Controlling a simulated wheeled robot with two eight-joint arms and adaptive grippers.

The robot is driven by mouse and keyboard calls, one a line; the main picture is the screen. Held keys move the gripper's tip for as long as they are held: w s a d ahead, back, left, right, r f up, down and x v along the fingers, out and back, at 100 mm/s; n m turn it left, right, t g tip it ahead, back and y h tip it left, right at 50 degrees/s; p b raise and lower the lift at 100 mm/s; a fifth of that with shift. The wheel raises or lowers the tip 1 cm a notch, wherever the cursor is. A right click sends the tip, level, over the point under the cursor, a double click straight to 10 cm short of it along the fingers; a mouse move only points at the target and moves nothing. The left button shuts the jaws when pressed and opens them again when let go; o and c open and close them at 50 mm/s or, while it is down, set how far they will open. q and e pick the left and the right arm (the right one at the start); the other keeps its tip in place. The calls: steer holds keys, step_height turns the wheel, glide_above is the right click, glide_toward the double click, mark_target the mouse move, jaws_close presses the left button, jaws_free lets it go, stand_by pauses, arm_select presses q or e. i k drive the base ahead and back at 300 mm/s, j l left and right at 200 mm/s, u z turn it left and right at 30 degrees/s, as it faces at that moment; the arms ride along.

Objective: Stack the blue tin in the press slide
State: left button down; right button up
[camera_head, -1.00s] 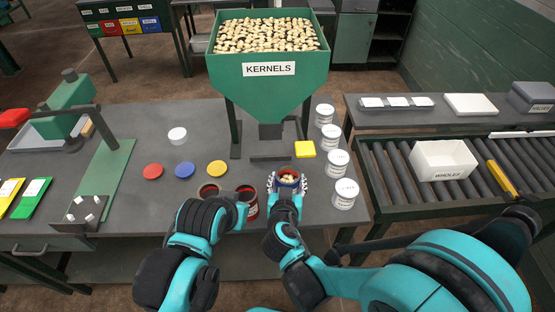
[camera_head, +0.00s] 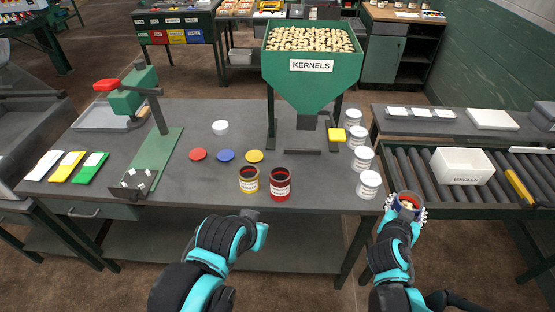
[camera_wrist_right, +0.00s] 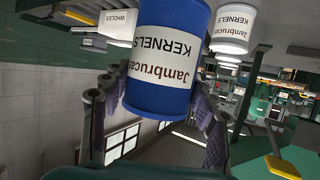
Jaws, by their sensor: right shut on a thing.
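The blue tin (camera_head: 408,205) is held by my right gripper (camera_head: 407,212), off the table's right end in front of the roller conveyor. Pale kernels show in its open top. In the right wrist view the blue tin (camera_wrist_right: 163,60) has a white KERNELS label and sits between the gripper fingers. The green press (camera_head: 132,100), with a red handle, stands at the table's left. Its green base (camera_head: 155,160) runs forward to a dark holder (camera_head: 135,185) with small white blocks; I cannot tell which part is the slide. My left gripper (camera_head: 252,216) is below the yellow tin, fingers unclear.
A yellow tin (camera_head: 249,181) and red tin (camera_head: 280,185) stand open near the table's front edge. Red, blue and yellow lids (camera_head: 226,156) lie behind them. Several white-lidded tins (camera_head: 368,184) line the right edge. The kernel hopper (camera_head: 310,75) stands at the back.

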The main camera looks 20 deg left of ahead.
mark_target(138, 179)
steer(key=k+j+u, duration=0.1)
steer(key=j, duration=0.3)
steer(key=k+j, duration=0.2)
steer(key=j, duration=0.2)
steer(key=k+j+u, duration=0.15)
steer(key=j, duration=0.25)
steer(key=k+j+u, duration=0.1)
steer(key=j, duration=0.3)
steer(key=i+u, duration=0.15)
steer(key=u, duration=0.3)
steer(key=i+u, duration=0.15)
steer(key=u, duration=0.3)
steer(key=i+u, duration=0.15)
steer(key=u, duration=0.25)
